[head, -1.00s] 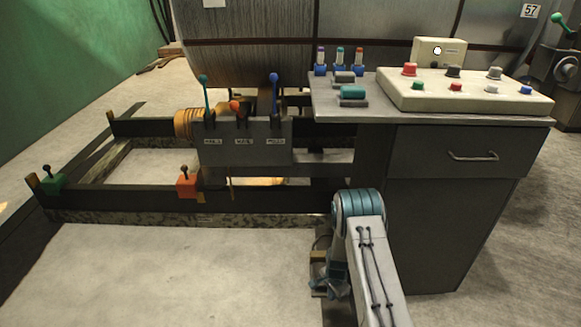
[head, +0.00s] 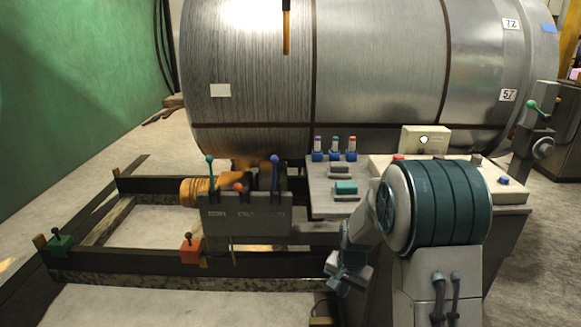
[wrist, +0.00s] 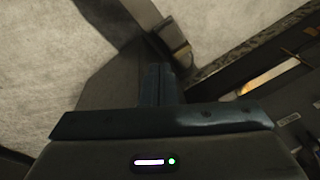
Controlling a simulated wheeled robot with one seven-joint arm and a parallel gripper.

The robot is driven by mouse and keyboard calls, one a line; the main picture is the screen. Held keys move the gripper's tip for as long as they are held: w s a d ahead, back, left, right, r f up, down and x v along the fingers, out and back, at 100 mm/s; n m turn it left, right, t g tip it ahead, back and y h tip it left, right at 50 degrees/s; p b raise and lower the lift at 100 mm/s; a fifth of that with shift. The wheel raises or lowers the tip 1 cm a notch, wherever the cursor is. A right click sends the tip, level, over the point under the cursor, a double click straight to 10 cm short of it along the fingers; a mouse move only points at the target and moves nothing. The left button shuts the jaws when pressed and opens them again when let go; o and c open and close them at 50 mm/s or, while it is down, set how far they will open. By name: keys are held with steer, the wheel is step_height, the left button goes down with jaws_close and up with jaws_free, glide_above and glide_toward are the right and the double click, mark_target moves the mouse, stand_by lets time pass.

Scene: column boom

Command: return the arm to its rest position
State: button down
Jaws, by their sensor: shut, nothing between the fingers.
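My arm rises at the right of the head view, with its large teal-banded joint in front of the control desk. My gripper (head: 340,285) hangs below that joint, pointing down, left of the desk's front. In the wrist view my gripper (wrist: 158,82) shows its two dark fingers side by side, shut with nothing between them. Beyond the fingertips lie a dark beam and pale floor.
The desk's button panel (head: 512,191) is partly hidden by my arm. A lever box (head: 245,222) stands left of my gripper on the dark frame (head: 120,262). A big metal cylinder (head: 380,65) fills the back. Pale floor (head: 190,305) is clear at the front.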

steer(key=s+r+n+p, duration=0.3)
steer(key=s+r+p, duration=0.5)
steer(key=s+r, duration=0.4)
steer(key=s+d+r+n+t+p, duration=0.1)
steer(key=s+r+n+p, duration=0.2)
steer(key=r, duration=1.8)
steer(key=s+p, duration=0.4)
steer(key=s, duration=0.5)
steer(key=shift+r+p, duration=0.3)
steer(key=shift+p, duration=0.1)
